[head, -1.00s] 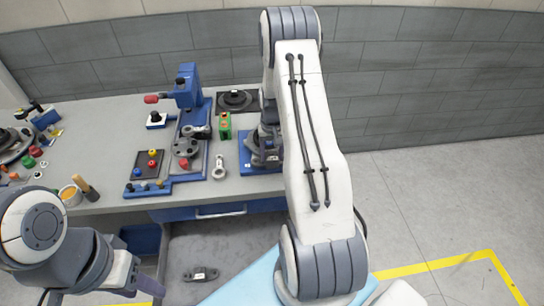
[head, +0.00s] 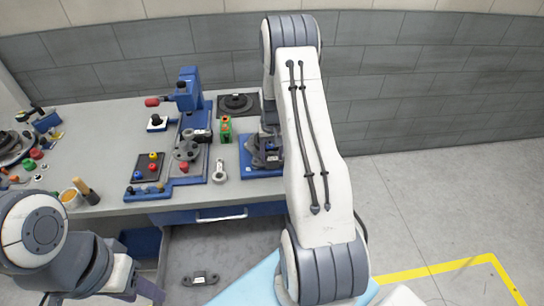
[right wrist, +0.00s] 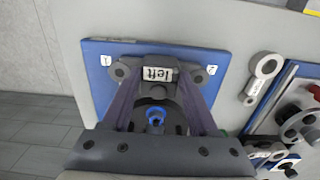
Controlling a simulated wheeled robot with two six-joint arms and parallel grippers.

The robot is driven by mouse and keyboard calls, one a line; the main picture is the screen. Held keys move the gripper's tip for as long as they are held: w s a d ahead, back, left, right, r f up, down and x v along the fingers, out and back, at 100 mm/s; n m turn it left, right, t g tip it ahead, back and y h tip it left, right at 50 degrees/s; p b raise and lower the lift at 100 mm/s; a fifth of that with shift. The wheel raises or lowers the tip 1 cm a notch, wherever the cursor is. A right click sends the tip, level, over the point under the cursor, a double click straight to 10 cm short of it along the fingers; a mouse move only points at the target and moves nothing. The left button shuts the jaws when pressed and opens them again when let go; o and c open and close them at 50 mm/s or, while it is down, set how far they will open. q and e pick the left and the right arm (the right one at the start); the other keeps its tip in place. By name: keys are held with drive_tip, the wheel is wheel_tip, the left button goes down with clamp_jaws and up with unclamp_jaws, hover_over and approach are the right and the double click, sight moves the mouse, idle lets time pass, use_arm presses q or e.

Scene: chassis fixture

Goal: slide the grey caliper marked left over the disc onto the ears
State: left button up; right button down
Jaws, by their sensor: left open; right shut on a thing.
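The grey caliper marked left (right wrist: 157,73) is between the fingers of my right gripper (right wrist: 158,92), which is shut on it, in the right wrist view. The caliper is over the edge of the dark disc (right wrist: 175,128), which has a blue ring at its middle. Round grey ears with holes show beside the caliper, left (right wrist: 122,69) and right (right wrist: 205,73); whether it is seated on them I cannot tell. The blue plate (right wrist: 97,55) lies beneath. In the head view my right arm hides most of this. My left gripper (head: 149,291) is open and empty, low at the left.
A grey ringed link (right wrist: 264,68) lies on the table right of the plate in the wrist view. In the head view, a blue stand (head: 190,88), a green block (head: 226,130) and a button tray (head: 149,167) stand to the left. A dark square pad (head: 222,110) lies behind.

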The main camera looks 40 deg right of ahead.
drive_tip(key=shift+w+d, duration=0.1)
drive_tip(key=shift+w, duration=0.05)
idle(0.5)
drive_tip(key=shift+w+d, duration=0.15)
drive_tip(key=shift+w, duration=0.05)
idle(0.5)
drive_tip(key=c, duration=0.5)
unclamp_jaws()
drive_tip(key=shift+f, duration=0.1)
drive_tip(key=shift+r+p, duration=0.9)
drive_tip(key=shift+r, duration=0.65)
